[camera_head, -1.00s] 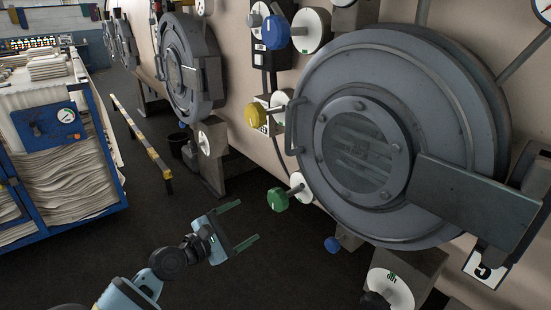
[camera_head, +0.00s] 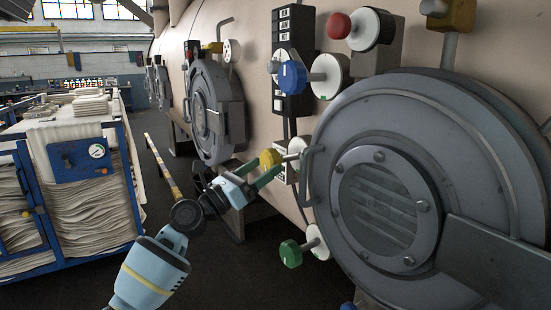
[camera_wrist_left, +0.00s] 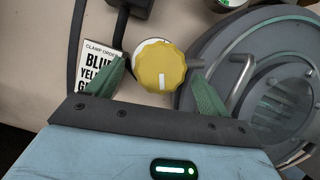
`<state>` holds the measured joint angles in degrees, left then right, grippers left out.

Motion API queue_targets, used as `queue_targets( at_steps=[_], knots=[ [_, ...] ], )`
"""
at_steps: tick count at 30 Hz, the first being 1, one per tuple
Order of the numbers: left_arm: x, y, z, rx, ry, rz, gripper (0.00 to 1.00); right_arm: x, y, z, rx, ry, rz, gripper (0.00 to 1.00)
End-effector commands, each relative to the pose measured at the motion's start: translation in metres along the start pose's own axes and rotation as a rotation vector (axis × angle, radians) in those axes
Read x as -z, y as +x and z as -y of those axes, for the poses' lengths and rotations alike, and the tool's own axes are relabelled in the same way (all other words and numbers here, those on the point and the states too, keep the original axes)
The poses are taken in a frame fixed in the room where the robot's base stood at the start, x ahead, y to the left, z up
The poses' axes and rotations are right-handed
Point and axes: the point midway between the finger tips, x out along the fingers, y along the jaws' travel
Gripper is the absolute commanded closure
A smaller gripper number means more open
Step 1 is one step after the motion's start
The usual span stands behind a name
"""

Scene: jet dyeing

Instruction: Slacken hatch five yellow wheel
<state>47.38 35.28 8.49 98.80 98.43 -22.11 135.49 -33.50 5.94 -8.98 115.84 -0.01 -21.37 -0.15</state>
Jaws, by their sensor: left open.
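The yellow wheel (camera_head: 267,158) sits on the machine wall left of the large round hatch (camera_head: 384,196). In the left wrist view the yellow wheel (camera_wrist_left: 160,66) shows a white mark on its face pointing down. My left gripper (camera_head: 270,171) is open at the yellow wheel, with its green fingers pointing at it. In the left wrist view the fingertips of my left gripper (camera_wrist_left: 158,72) lie on either side of the wheel; I cannot tell whether they touch it. My right gripper is out of view.
A clamp-order label (camera_wrist_left: 100,68) is left of the yellow wheel. A blue wheel (camera_head: 292,75) is above, a green wheel (camera_head: 290,253) below, a red knob (camera_head: 339,26) higher up. The hatch handle (camera_head: 308,172) is close on the right. A blue cart (camera_head: 133,170) stands left.

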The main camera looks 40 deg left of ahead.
Motion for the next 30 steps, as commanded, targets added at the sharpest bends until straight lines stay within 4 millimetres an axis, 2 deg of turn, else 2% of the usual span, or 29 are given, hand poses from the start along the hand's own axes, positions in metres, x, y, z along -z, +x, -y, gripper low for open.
queue_targets(
  at_steps=[3,9,15,22,30],
  knots=[
    [-0.002,0.019,0.0,0.0,0.001,0.003,0.2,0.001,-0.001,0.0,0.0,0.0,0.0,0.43],
    [-0.001,0.04,0.0,0.0,0.001,0.002,0.2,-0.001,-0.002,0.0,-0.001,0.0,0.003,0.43],
    [0.0,0.049,0.0,0.0,0.002,0.0,0.2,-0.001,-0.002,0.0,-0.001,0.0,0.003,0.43],
    [0.0,0.049,0.0,0.0,0.002,0.0,0.2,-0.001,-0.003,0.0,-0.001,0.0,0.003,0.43],
    [0.0,0.049,0.0,0.0,0.002,0.0,0.54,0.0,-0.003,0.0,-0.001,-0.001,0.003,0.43]
  ],
)
